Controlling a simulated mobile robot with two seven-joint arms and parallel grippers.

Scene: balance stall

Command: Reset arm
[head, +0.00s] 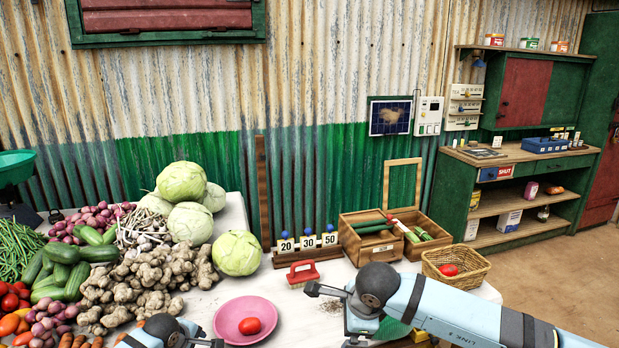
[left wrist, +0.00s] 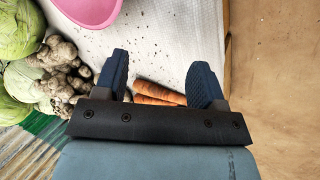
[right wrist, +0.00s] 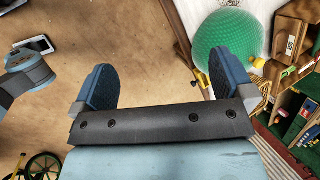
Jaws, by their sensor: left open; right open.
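My left gripper (left wrist: 160,75) is open and empty in the left wrist view. Carrots (left wrist: 155,93) show between and beyond its fingers, apparently not gripped. In the head view only part of my left arm and gripper (head: 205,343) shows at the bottom edge, below the pink plate. My right gripper (right wrist: 160,72) is open and empty in the right wrist view, with brown ground beyond it. In the head view my right arm comes in from the right, over the table's front. The pink plate (head: 226,331) holds a red tomato (head: 250,326).
Cabbages (head: 239,253), ginger (head: 150,285) and other vegetables crowd the left of the table. A red-handled block (head: 303,274), number blocks (head: 308,242), a wooden box (head: 365,243) and a wicker basket (head: 480,271) with a tomato stand behind my right arm. A green shelf (head: 525,190) stands right.

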